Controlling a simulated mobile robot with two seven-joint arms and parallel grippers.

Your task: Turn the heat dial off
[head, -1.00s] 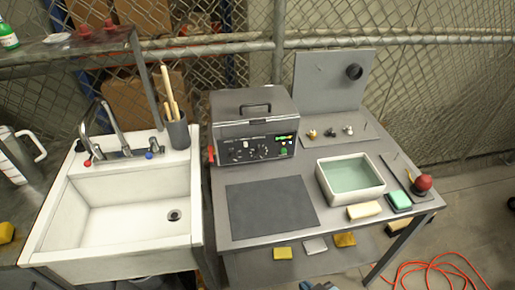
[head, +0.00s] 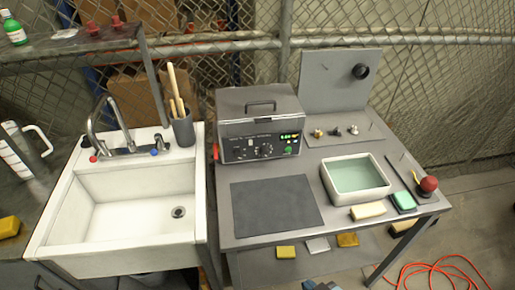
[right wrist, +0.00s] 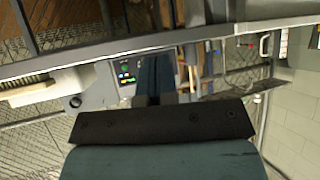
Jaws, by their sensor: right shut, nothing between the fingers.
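The grey tank (head: 258,108) with a closed lid and a top handle stands at the back left of the metal table. Its front panel has several small knobs, a larger dark dial (head: 267,149) and a lit green display (head: 287,137). I cannot read which knob is the heat dial. My right gripper (head: 314,285) shows only as a small dark piece at the bottom edge, well below and in front of the tank. In the right wrist view, its dark fingers (right wrist: 154,78) are shut and empty, with the panel (right wrist: 126,72) beyond them to the left. My left gripper is not in view.
A dark mat (head: 275,206) lies before the tank. A water basin (head: 355,180), sponges and a red ball (head: 429,184) are to its right. A white sink (head: 125,205) stands left. The table's front edge lies between my right gripper and the panel.

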